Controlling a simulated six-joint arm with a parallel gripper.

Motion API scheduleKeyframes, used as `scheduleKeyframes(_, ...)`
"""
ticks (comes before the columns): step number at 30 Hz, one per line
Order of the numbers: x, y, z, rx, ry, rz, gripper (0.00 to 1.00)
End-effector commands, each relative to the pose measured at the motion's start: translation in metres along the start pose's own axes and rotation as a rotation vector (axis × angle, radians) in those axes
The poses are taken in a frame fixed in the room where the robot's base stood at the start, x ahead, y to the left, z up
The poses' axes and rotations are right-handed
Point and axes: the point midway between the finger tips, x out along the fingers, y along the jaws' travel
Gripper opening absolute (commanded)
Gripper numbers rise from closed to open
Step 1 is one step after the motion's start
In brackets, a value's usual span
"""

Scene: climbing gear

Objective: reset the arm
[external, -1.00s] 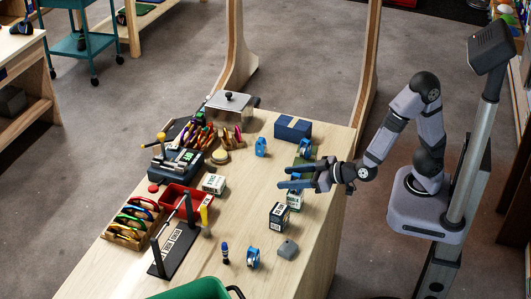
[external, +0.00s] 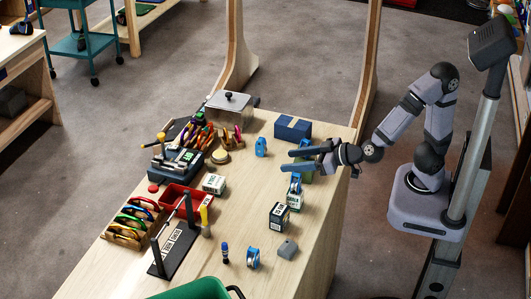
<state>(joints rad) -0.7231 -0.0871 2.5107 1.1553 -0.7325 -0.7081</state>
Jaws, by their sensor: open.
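My gripper (external: 291,161) is open, with its two dark fingers pointing left over the right part of the wooden table (external: 320,230). Nothing shows between the fingers. It is above the table, near a small white box with a blue item on it (external: 295,198) and in front of a green item (external: 306,176) that it partly hides. My arm is bent, with its elbow raised on the right side of the view.
A blue box (external: 292,128) stands behind my gripper, and a blue tape roll (external: 261,147) to its left. A dark labelled box (external: 279,216), a grey block (external: 288,249) and another blue roll (external: 253,258) stand nearer the front. A red tray (external: 180,197) lies left.

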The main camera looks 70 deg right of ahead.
Motion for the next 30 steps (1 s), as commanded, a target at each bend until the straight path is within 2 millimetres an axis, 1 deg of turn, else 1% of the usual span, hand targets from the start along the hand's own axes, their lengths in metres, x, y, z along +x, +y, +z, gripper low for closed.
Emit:
scheduleKeyframes(8, -0.001, 0.003, 0.002, 0.022, -0.026, 0.003, 0.50)
scheduleKeyframes(11, -0.005, 0.008, 0.009, 0.085, -0.092, 0.008, 0.50)
scheduleKeyframes(15, -0.015, 0.012, 0.023, 0.238, -0.234, 0.001, 0.50)
scheduleKeyframes(18, -0.024, 0.008, 0.031, 0.357, -0.321, -0.018, 0.50)
scheduleKeyframes(23, -0.037, -0.004, 0.033, 0.516, -0.414, -0.060, 0.50)
scheduleKeyframes(30, -0.052, -0.023, 0.021, 0.717, -0.494, -0.133, 0.50)
